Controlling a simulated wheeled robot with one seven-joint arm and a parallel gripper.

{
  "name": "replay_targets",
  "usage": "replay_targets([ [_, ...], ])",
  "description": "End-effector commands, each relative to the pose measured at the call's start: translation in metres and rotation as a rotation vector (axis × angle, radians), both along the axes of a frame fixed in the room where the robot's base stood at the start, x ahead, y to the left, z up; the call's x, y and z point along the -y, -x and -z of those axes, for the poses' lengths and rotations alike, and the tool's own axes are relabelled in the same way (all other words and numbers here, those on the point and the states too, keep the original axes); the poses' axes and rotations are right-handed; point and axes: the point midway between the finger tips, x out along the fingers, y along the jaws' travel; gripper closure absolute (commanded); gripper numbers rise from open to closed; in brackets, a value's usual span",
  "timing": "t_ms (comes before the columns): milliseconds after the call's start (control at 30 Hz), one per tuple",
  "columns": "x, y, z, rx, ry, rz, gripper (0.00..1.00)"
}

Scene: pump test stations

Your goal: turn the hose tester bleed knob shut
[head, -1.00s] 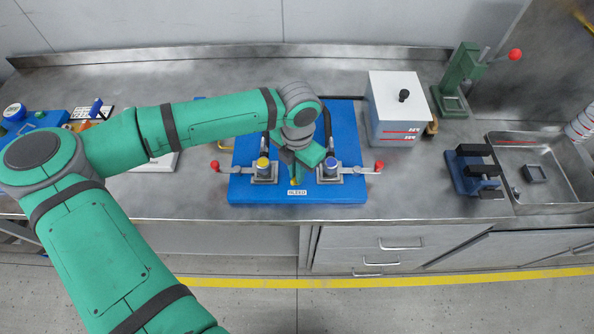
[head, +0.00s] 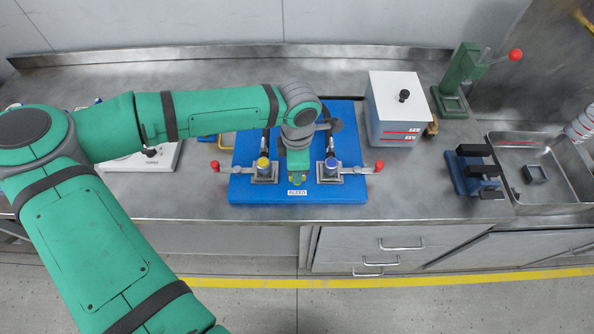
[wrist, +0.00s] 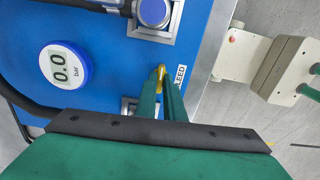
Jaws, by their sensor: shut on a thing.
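The hose tester is a blue board (head: 345,193) on the steel bench, with a BLEED label (head: 297,192) at its front edge. The label also shows in the wrist view (wrist: 181,76). The small yellow bleed knob (wrist: 160,72) sits just behind that label. My gripper (wrist: 163,82) is shut on the knob, its green fingers on either side and hiding most of it. In the head view my gripper (head: 298,176) points down between the two clamped fittings. A round gauge (wrist: 59,67) on the board reads 0.0 bar.
A white box (head: 398,112) stands behind right. A green press (head: 455,85) and a steel sink tray (head: 540,160) are farther right.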

Motion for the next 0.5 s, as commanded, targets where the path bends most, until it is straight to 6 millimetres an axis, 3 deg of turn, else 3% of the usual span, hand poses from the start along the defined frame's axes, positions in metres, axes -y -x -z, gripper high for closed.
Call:
replay_targets([
  [500, 0.0015, -0.0013, -0.0013, 0.004, 0.003, 0.065, 1.0],
])
